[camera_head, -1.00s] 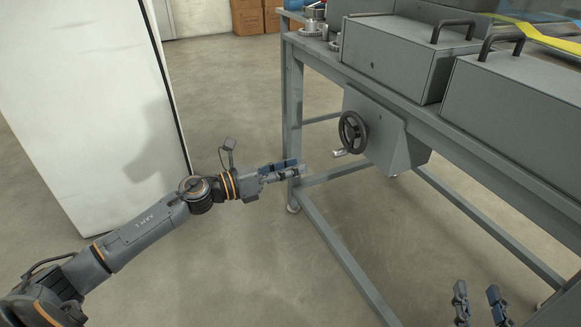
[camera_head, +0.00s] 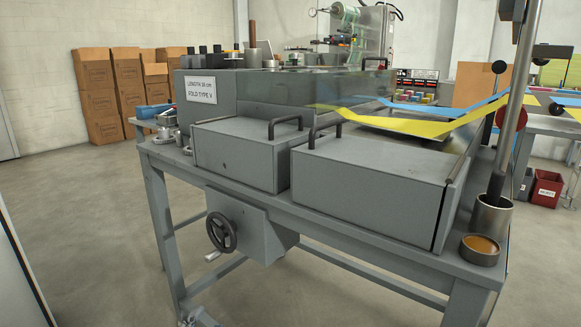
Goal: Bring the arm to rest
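Only the tip of my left gripper (camera_head: 200,318) shows, at the bottom edge of the head view beside the near left leg of the machine table. Most of it is cut off by the frame, so its opening cannot be made out. My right gripper is out of view. No object is seen in the visible gripper part.
A grey machine table (camera_head: 350,252) with a handwheel (camera_head: 221,232) fills the middle. Yellow cloth (camera_head: 420,125) runs over it. A metal post (camera_head: 512,110) and a cup (camera_head: 480,249) stand at its right corner. Cardboard boxes (camera_head: 98,95) stand behind; the left floor is clear.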

